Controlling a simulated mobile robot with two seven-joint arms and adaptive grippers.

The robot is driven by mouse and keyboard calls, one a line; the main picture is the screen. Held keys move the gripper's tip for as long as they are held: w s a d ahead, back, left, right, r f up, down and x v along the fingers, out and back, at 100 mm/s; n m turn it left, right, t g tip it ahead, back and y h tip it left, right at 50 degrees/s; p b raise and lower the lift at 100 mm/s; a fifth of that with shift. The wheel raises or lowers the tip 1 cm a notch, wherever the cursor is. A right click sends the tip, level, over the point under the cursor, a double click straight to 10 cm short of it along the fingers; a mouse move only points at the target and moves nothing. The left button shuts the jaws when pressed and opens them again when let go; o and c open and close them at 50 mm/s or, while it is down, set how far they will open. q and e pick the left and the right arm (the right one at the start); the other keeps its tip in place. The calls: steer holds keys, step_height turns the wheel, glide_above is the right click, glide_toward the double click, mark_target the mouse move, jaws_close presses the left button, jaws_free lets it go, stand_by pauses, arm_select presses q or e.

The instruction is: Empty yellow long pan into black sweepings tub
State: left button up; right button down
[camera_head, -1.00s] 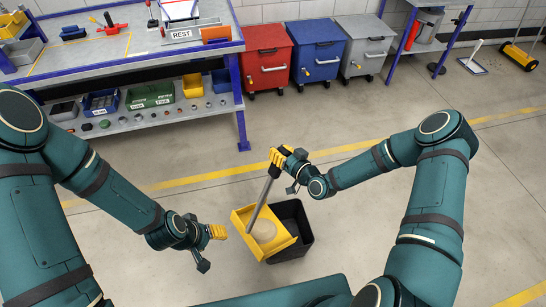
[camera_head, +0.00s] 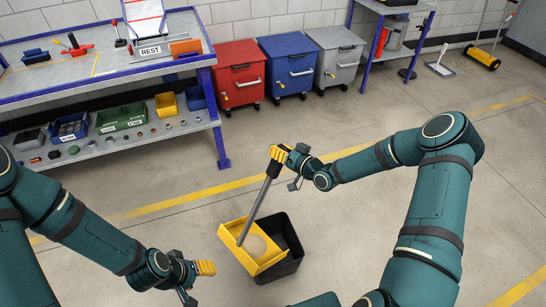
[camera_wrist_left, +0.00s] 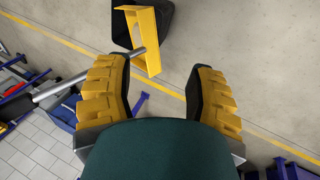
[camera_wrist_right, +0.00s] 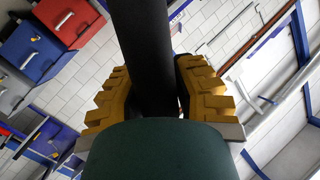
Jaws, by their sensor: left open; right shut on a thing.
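The yellow long pan (camera_head: 229,232) hangs at the lower end of its grey handle (camera_head: 257,207), tilted, with a pale round heap (camera_head: 256,247) visible in it. My right gripper (camera_head: 279,154) is shut on the handle's dark upper end, which also shows between its fingers in the right wrist view (camera_wrist_right: 142,50). The black sweepings tub (camera_head: 291,262) is on the floor, partly hidden behind the pan. My left gripper (camera_head: 205,268) is open and empty, left of the pan. The left wrist view shows the pan (camera_wrist_left: 148,42) beyond the open fingers. I cannot tell whether pan and tub touch.
A blue-framed workbench (camera_head: 130,65) with bins on its lower shelf stands at the back left. Red (camera_head: 239,74), blue (camera_head: 290,68) and grey (camera_head: 335,57) wheeled cabinets stand beside it. The floor around the tub is clear.

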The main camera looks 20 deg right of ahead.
steer(key=w+d+f+m+b, duration=0.2)
steer(key=w+d+b, duration=0.3)
steer(key=d, duration=0.6)
steer(key=shift+w+f+y+b, duration=0.2)
steer(key=shift+f+y+b, duration=0.1)
steer(key=shift+f, duration=0.05)
steer(key=shift+d, duration=0.15)
stand_by(1.5)
